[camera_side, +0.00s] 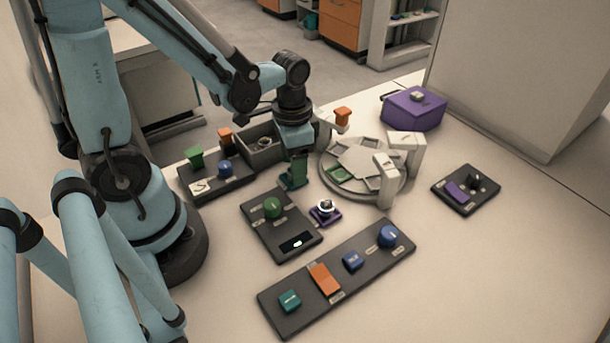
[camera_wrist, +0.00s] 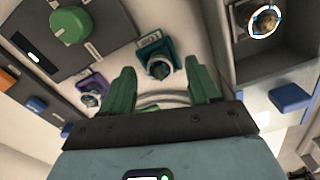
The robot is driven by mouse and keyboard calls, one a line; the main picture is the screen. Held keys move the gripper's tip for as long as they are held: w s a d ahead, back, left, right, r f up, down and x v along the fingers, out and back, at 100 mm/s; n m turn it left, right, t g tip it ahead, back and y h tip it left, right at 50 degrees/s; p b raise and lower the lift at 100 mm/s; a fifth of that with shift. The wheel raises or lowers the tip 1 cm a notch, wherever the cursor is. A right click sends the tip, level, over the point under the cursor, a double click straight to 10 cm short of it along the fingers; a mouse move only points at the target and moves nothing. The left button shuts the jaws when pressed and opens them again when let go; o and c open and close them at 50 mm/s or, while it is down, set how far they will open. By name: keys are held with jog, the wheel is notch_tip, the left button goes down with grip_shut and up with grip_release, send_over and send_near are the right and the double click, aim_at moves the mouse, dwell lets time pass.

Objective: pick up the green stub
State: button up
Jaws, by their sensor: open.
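The green stub (camera_wrist: 157,60) is most likely the round metallic piece on a dark green-teal square base in the wrist view. It sits on the pale table, ahead of and between my fingertips, apart from them as far as I can see. My gripper (camera_wrist: 162,72) has green fingers, spread open with nothing held. In the side view my gripper (camera_side: 294,180) points down near the table, between the grey tray and the round carousel. There the stub is largely hidden by the fingers, and I cannot make it out clearly.
A purple-based stub (camera_side: 325,211) stands close by, also in the wrist view (camera_wrist: 90,92). A panel with a green knob (camera_side: 272,207) lies in front. The carousel (camera_side: 365,190) is right, the grey tray (camera_side: 262,158) behind left. A long button panel (camera_side: 337,277) lies nearer the camera.

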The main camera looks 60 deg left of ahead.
jog(key=shift+f, duration=0.45)
jog(key=c, duration=1.1)
jog(key=shift+r, duration=0.1)
